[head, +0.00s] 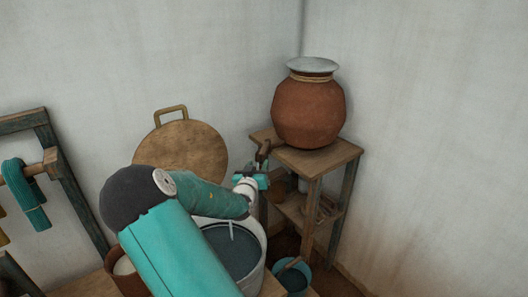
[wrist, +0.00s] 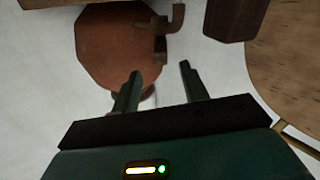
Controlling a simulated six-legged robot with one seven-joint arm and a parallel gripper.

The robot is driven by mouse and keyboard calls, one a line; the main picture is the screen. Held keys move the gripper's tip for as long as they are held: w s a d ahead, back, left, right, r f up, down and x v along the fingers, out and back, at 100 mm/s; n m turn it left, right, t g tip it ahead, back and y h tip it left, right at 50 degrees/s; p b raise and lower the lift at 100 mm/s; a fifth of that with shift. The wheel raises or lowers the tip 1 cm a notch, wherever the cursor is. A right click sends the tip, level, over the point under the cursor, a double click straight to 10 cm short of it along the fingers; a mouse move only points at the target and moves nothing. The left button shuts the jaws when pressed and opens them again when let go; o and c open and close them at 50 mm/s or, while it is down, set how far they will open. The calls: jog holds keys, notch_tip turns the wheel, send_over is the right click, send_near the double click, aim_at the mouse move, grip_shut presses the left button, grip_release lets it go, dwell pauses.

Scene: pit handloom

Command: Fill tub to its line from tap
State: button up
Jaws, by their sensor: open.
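A round pale-walled tub (head: 259,262) stands low in the middle of the head view, partly hidden by my arm. Its inside looks dark and blue-grey, with a thin pale streak over it that I cannot identify. I cannot make out a fill line. A dark brown tap (head: 264,150) sits at the left edge of the wooden stand, beside the clay pot (head: 308,110). My gripper (head: 260,172) is just below the tap. In the wrist view my gripper (wrist: 160,80) is open and empty, with the tap (wrist: 161,45) beyond its fingers.
The wooden stand (head: 348,158) has a lower shelf. A small teal bucket (head: 292,280) is on the floor by it. A round board with a handle (head: 190,145) leans on the wall. A wooden frame (head: 75,190) with teal yarn (head: 32,205) is at left.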

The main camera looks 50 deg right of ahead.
aim_at(264, 151)
jog(key=x, duration=1)
jog(key=shift+w+d, duration=0.1)
jog(key=shift+d, duration=0.1)
grip_shut()
